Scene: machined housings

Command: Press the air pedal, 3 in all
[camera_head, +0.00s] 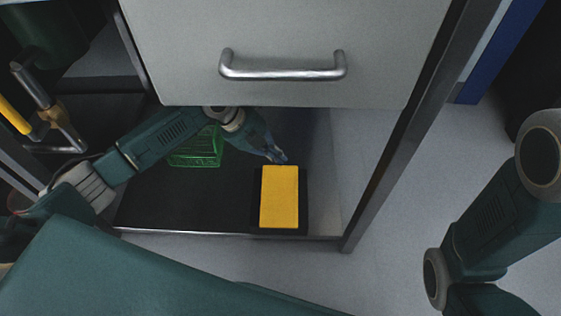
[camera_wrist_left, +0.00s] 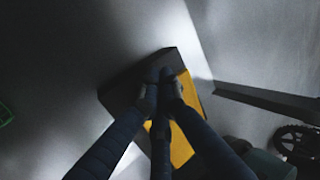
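The air pedal (camera_head: 279,197) is a yellow plate on a black base, lying on the dark lower shelf under a grey drawer in the head view. In the left wrist view the pedal (camera_wrist_left: 181,148) is partly hidden behind my fingers. My left gripper (camera_head: 280,159) reaches in from the left, with its fingertips at the pedal's far end. In the left wrist view my left gripper (camera_wrist_left: 160,76) has its fingertips close together over that end, with nothing seen between them. I cannot tell whether they touch the pedal. My right gripper is not in view; only part of my right arm shows.
A grey drawer front with a metal handle (camera_head: 283,73) hangs above the shelf. A green basket (camera_head: 198,150) stands on the shelf behind my left arm. A metal post (camera_head: 390,160) bounds the shelf at the right. Bare floor (camera_head: 378,265) lies in front.

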